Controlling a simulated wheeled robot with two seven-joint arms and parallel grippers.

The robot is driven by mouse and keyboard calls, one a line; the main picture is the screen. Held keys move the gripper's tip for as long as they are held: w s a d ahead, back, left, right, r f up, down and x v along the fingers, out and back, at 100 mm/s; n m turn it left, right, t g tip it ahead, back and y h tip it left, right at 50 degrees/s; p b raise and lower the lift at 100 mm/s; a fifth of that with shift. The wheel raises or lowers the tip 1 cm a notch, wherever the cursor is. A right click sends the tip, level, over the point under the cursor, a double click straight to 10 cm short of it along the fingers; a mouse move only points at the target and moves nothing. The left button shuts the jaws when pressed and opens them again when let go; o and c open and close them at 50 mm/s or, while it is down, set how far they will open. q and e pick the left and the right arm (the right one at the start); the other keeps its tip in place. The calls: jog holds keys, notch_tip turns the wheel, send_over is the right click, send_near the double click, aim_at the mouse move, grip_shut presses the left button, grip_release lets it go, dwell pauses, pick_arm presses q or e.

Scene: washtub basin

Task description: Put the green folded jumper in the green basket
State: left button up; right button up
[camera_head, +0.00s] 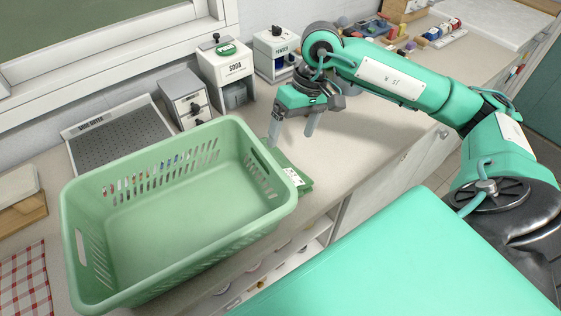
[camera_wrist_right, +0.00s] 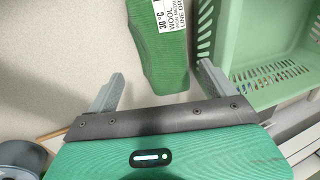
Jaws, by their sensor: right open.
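The green basket (camera_head: 183,262) stands empty on the counter in the head view, with slotted sides and handle holes. The green folded jumper (camera_head: 300,180) lies on the counter against the basket's right side, partly hidden by its rim. In the right wrist view the jumper (camera_wrist_right: 165,62) shows a white care label, and the basket (camera_wrist_right: 262,95) is to its right. My right gripper (camera_head: 293,133) is open and empty, pointing down above the counter just behind the jumper. In the wrist view its fingers (camera_wrist_right: 160,75) are apart on either side of the jumper's near end. My left gripper is out of view.
A perforated drying tray (camera_head: 115,138), a grey drawer box (camera_head: 183,98), a soda box (camera_head: 228,68) and a powder box (camera_head: 275,50) line the wall. A red checked cloth (camera_head: 26,283) lies left. Small coloured items sit at the back right. Counter right of the jumper is clear.

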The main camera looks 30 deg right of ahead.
aim_at(283, 155)
jog(key=shift+x, duration=0.9)
jog(key=shift+a+f+p, duration=0.3)
jog(key=shift+f+p, duration=0.1)
jog(key=shift+f, duration=0.1)
jog(key=p+x, duration=0.1)
jog(key=x, duration=0.2)
jog(key=shift+a+f, duration=0.1)
jog(key=shift+f, duration=0.1)
jog(key=shift+w+a+f, duration=0.1)
jog(key=shift+f, duration=0.35)
jog(key=c, duration=0.9)
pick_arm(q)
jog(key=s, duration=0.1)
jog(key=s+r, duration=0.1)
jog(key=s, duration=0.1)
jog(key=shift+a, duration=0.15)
pick_arm(e)
jog(key=shift+r, duration=0.2)
